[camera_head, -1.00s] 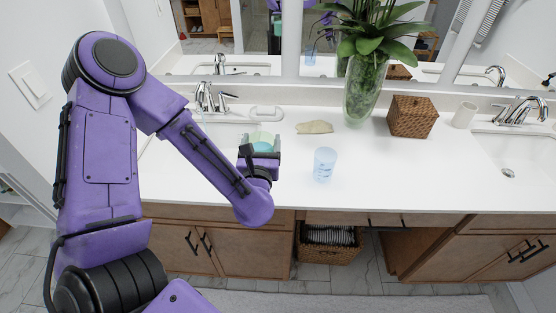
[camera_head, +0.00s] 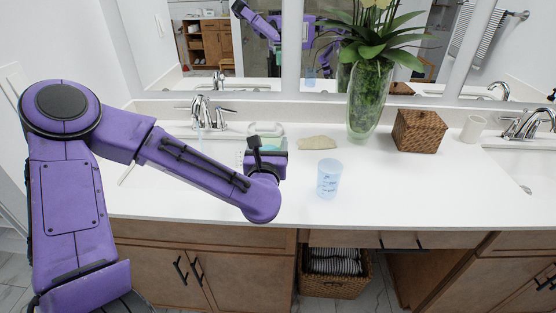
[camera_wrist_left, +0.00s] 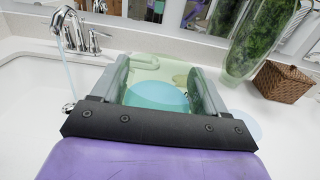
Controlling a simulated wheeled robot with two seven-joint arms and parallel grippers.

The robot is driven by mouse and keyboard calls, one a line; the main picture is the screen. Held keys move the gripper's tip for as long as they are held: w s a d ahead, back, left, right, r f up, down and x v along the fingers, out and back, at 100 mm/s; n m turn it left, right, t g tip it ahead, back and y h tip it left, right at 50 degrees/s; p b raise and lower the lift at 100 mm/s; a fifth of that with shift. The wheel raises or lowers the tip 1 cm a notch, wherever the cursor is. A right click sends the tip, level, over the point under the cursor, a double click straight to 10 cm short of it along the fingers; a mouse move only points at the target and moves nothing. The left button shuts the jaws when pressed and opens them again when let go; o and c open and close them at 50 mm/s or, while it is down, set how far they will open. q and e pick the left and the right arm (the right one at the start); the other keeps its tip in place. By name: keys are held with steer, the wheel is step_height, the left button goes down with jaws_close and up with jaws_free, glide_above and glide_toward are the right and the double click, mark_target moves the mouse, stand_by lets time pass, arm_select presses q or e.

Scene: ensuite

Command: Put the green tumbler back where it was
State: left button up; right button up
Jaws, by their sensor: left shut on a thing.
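The green tumbler is see-through, with a teal round part inside its outline. In the left wrist view the tumbler (camera_wrist_left: 155,93) sits between my two fingers, which are shut on it. In the head view my left gripper (camera_head: 266,150) holds the tumbler (camera_head: 274,143) over the counter, right of the left sink. The gripper hides much of the tumbler, and I cannot tell whether its base touches the counter. My right gripper is not in view.
A blue tumbler (camera_head: 329,178) stands right of my gripper. Water runs from the left faucet (camera_wrist_left: 70,27). The front counter (camera_head: 400,200) is clear.

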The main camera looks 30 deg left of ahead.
mark_target(272, 146)
arm_select(q)
steer(key=w, duration=0.1)
steer(key=w+f, duration=0.1)
steer(key=w+a+p, duration=0.1)
steer(key=shift+w+f, duration=0.1)
steer(key=shift+f, duration=0.1)
steer(key=w+f, duration=0.1)
steer(key=f, duration=0.1)
steer(key=w+f+p, duration=0.1)
steer(key=w+f, duration=0.1)
steer(key=f, duration=0.1)
steer(key=w+a+f+p, duration=0.1)
steer(key=f, duration=0.2)
steer(key=shift+w+a, duration=0.1)
steer(key=shift+w, duration=0.15)
steer(key=shift+w+f, duration=0.1)
steer(key=shift+f, duration=0.45)
